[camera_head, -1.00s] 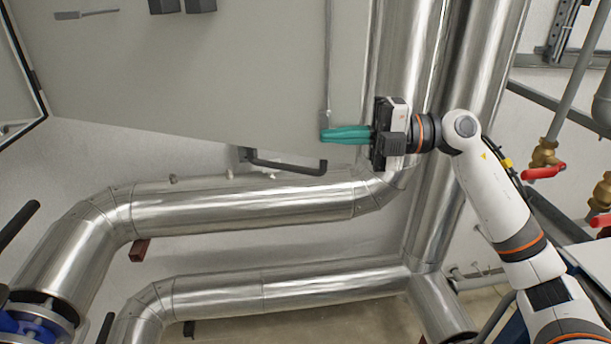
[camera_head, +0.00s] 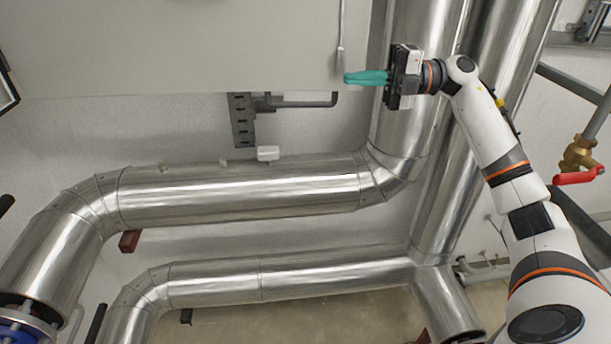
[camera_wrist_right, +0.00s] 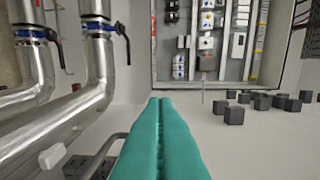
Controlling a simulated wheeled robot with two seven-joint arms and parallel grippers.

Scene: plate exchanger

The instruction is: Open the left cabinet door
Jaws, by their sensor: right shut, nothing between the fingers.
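A large pale grey door panel (camera_head: 190,50) fills the upper left of the head view. A thin upright rod (camera_head: 341,40) runs down near its right edge. My right gripper (camera_head: 350,78) has its teal fingers shut and empty, pointing left at the rod's lower end; I cannot tell if they touch. In the right wrist view the shut fingers (camera_wrist_right: 160,130) reach along the grey panel (camera_wrist_right: 225,135), which bears several black blocks (camera_wrist_right: 262,102). Beyond them is the open cabinet (camera_wrist_right: 208,84) with electrical parts inside. My left gripper is not in view.
Shiny insulated pipes (camera_head: 240,195) run below the panel, and upright ones (camera_head: 425,40) stand behind my right gripper. A dark bracket (camera_head: 240,120) is on the wall below the panel. A red-handled valve (camera_head: 578,177) is at the right.

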